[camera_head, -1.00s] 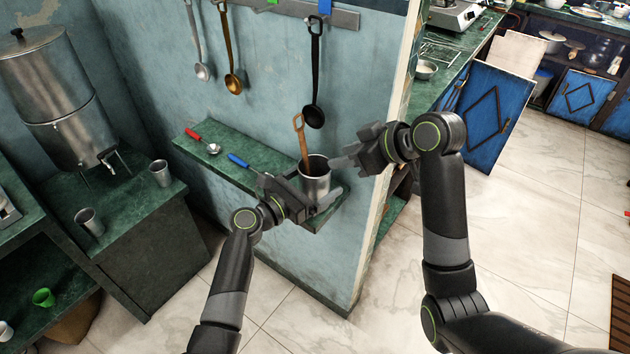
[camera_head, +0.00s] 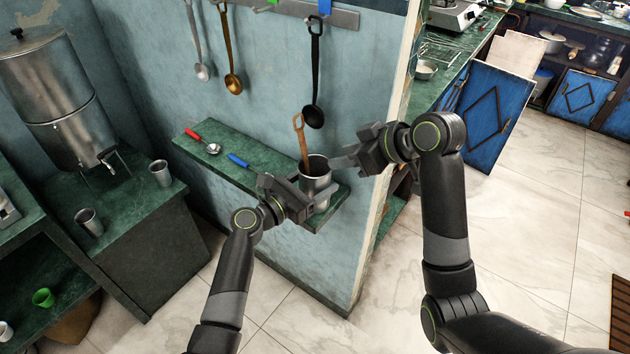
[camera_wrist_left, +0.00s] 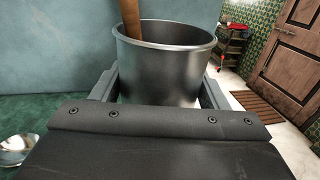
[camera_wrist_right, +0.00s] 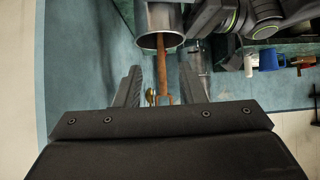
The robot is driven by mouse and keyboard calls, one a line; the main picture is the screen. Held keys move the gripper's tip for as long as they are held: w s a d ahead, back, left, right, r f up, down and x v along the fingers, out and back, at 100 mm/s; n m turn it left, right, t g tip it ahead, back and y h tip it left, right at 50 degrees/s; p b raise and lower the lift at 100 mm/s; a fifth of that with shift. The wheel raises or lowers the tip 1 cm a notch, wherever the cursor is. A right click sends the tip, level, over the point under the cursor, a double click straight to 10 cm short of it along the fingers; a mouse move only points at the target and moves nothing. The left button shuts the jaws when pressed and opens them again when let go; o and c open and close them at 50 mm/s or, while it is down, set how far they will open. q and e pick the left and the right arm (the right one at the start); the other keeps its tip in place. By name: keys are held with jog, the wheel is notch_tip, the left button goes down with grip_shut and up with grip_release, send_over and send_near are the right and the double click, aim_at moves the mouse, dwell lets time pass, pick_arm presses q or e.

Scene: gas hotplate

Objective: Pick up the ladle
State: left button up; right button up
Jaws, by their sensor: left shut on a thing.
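A metal pot (camera_head: 318,187) stands upright at the right end of the green wall shelf, with a brown wooden handle (camera_head: 302,143) sticking up out of it; what is on its lower end is hidden inside. My left gripper (camera_head: 316,192) is shut on the pot, fingers on both sides of it in the left wrist view (camera_wrist_left: 165,65). My right gripper (camera_head: 356,148) is open and empty, right of the handle and apart from it. In the right wrist view the handle (camera_wrist_right: 164,75) shows between the fingers. A silver ladle (camera_head: 202,70), a copper ladle (camera_head: 233,82) and a black ladle (camera_head: 314,115) hang on the wall.
The green shelf (camera_head: 215,162) also bears a red-handled spoon (camera_head: 212,148) and a blue-handled utensil (camera_head: 239,160). The wall edge (camera_head: 385,190) is close to my right gripper. Metal cups and a large urn (camera_head: 60,95) stand at left.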

aim_at(304, 142)
jog(key=shift+o, duration=0.3)
jog(key=w+a+t+y, duration=0.1)
jog(key=w+a+t, duration=0.1)
jog(key=a, duration=0.1)
jog(key=w+a+f+m+t+y, duration=0.1)
jog(key=w+a+t, duration=0.1)
jog(key=a, duration=0.1)
jog(key=w+a+m+t+y, duration=0.1)
jog(key=w+a+t, duration=0.2)
jog(key=shift+w+a+f+y, duration=0.1)
jog(key=shift+a+f+y, duration=0.15)
jog(key=shift+a+y, duration=0.15)
jog(key=shift+w+a, duration=0.3)
jog(key=shift+w, duration=0.1)
dwell(0.3)
grip_shut()
